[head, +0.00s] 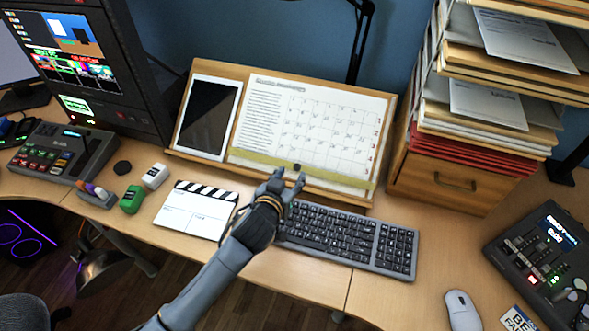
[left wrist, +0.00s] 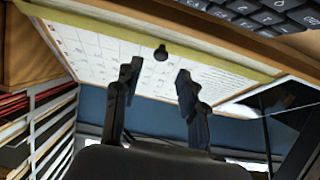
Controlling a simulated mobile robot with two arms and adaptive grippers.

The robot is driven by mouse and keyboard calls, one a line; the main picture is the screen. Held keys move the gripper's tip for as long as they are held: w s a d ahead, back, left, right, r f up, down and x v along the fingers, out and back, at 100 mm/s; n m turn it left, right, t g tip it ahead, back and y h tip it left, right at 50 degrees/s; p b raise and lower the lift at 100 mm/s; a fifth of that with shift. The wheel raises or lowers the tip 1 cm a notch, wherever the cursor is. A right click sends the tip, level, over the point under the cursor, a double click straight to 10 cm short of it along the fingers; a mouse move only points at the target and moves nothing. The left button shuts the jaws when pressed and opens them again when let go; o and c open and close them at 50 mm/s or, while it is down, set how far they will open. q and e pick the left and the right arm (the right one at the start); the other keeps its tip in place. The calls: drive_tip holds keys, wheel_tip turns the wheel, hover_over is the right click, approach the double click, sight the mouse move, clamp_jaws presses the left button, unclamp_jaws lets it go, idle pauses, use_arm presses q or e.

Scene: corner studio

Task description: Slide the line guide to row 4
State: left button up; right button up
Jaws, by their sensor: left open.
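The line guide (head: 335,178) is a yellow-green strip lying across the lower part of a printed calendar sheet (head: 340,115) on a tilted wooden stand. It has a small dark knob (head: 297,167) near its middle. Small row marks run down the sheet's right edge, too small to read surely. My left gripper (head: 289,176) is open and empty just in front of the knob. In the left wrist view, the guide (left wrist: 215,54) crosses the sheet, and its knob (left wrist: 160,53) shows in the gap between my open fingertips (left wrist: 158,72), apart from both. My right gripper is out of view.
A tablet (head: 207,117) stands left of the sheet on the same stand. A keyboard (head: 350,237) lies close below my gripper, with a clapperboard (head: 196,210) to the left. A wooden drawer unit (head: 440,184) with stacked papers stands at right.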

sight(297, 167)
use_arm(q)
drive_tip(key=shift+x, duration=2.15)
clamp_jaws()
